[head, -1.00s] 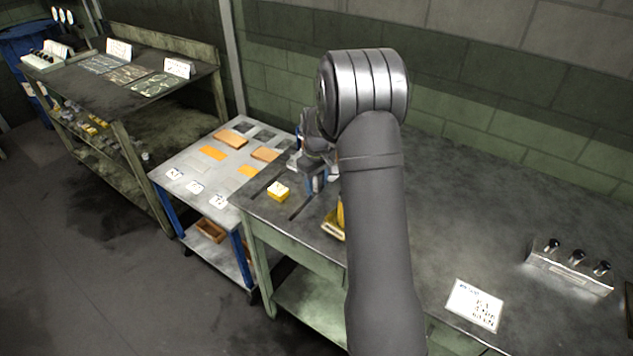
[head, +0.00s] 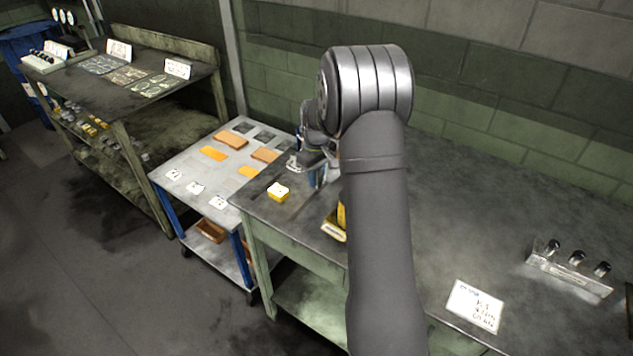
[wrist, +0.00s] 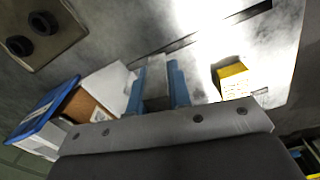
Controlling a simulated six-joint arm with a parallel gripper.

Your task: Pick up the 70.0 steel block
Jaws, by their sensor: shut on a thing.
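My gripper (wrist: 157,88) shows in the wrist view with its two blue fingers shut on a grey steel block (wrist: 156,76). The block's size mark cannot be read. In the head view my gripper (head: 317,178) is over the left end of the green workbench (head: 415,260), partly hidden behind my arm. The held block cannot be made out there. Whether it is clear of the bench top is hard to tell.
A yellow block with a white label (head: 278,192) stands left of my gripper, and it also shows in the wrist view (wrist: 233,82). A cart (head: 190,160) with orange and brown pieces adjoins the bench. A rack with three black knobs (head: 572,270) stands right.

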